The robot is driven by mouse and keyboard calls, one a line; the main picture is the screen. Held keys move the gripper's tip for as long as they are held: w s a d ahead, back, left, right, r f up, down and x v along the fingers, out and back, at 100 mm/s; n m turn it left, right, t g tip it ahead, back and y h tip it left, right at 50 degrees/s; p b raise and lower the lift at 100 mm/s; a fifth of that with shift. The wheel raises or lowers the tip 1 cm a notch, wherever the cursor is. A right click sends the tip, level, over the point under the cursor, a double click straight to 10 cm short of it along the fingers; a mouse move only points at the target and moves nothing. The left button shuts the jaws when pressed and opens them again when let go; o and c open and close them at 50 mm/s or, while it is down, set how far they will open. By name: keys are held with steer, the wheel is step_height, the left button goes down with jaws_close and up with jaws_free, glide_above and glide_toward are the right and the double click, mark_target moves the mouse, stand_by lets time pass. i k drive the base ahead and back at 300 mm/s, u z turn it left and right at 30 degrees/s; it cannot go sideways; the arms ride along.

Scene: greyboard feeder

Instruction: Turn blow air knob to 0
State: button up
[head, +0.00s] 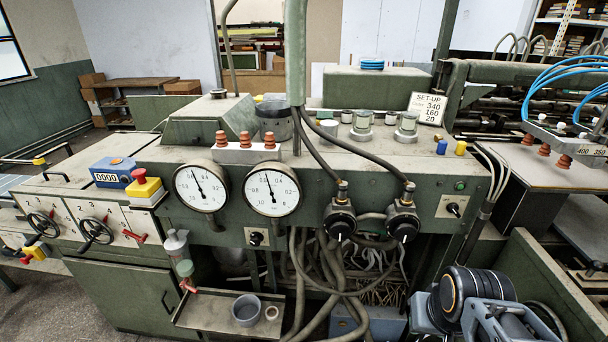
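Two round black knobs sit side by side on the front of the green-grey machine, under brass hose fittings: a left knob (341,223) and a right knob (403,226). Each has a small white mark near its lower edge. I cannot read any label or scale that tells which is the blow air knob. Two white dial gauges, a left one (201,187) and a right one (272,190), are to their left, with needles pointing up and slightly left. My arm shows at the lower right, below and right of the knobs. My gripper's fingers do not show.
Black hoses come down to the knobs, and thick grey hoses (325,275) hang below. Small black switches (256,239) and (453,209) flank them. A SET-UP card (427,108) stands on top. A drip tray (215,315) juts out at lower left.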

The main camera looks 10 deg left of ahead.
mark_target(256, 238)
steer(key=u, duration=0.2)
steer(key=k, duration=1.3)
steer(key=z, duration=0.35)
steer(key=i, duration=0.5)
steer(key=u, duration=1.7)
steer(key=i, duration=1.1)
steer(key=u, duration=1.05)
